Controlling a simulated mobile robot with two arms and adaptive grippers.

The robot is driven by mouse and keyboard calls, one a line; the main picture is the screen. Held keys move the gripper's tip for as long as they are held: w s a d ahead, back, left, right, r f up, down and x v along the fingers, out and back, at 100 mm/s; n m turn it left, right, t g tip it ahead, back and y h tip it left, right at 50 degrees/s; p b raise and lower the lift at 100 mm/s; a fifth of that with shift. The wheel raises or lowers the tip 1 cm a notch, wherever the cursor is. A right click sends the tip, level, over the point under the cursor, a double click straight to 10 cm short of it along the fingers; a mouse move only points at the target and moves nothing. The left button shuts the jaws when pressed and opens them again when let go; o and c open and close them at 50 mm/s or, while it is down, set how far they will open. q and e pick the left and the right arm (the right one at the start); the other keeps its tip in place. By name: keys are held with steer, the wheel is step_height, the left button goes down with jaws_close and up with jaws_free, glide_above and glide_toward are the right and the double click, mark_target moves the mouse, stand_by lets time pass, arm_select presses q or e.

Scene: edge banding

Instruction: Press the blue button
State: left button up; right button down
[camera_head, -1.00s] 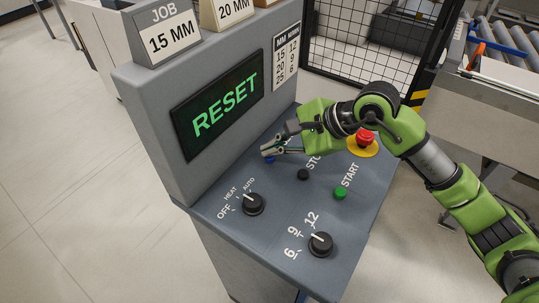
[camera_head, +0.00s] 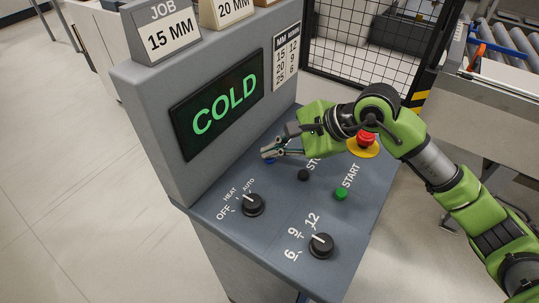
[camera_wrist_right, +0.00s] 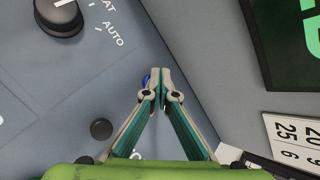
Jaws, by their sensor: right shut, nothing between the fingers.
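The blue button (camera_head: 270,161) is on the sloped panel of the grey console, mostly hidden behind my right gripper's fingertips in the head view. My right gripper (camera_head: 267,153) is shut and empty, with its tips right over or beside the button. In the wrist view a sliver of the blue button (camera_wrist_right: 146,80) shows just left of the closed fingertips (camera_wrist_right: 154,73). I cannot tell whether the tips touch it. The console screen (camera_head: 220,105) reads COLD in green. My left gripper is not in view.
The panel also carries a black button (camera_head: 303,175), a green START button (camera_head: 341,194), a red emergency stop (camera_head: 366,139) on yellow, a heat knob (camera_head: 252,204) and a 6-9-12 knob (camera_head: 321,245). The upright console face stands close behind the fingertips.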

mark_target(273, 159)
steer(key=shift+r, duration=0.85)
steer(key=shift+r+p, duration=1.15)
steer(key=shift+r, duration=1.4)
steer(key=shift+f, duration=0.1)
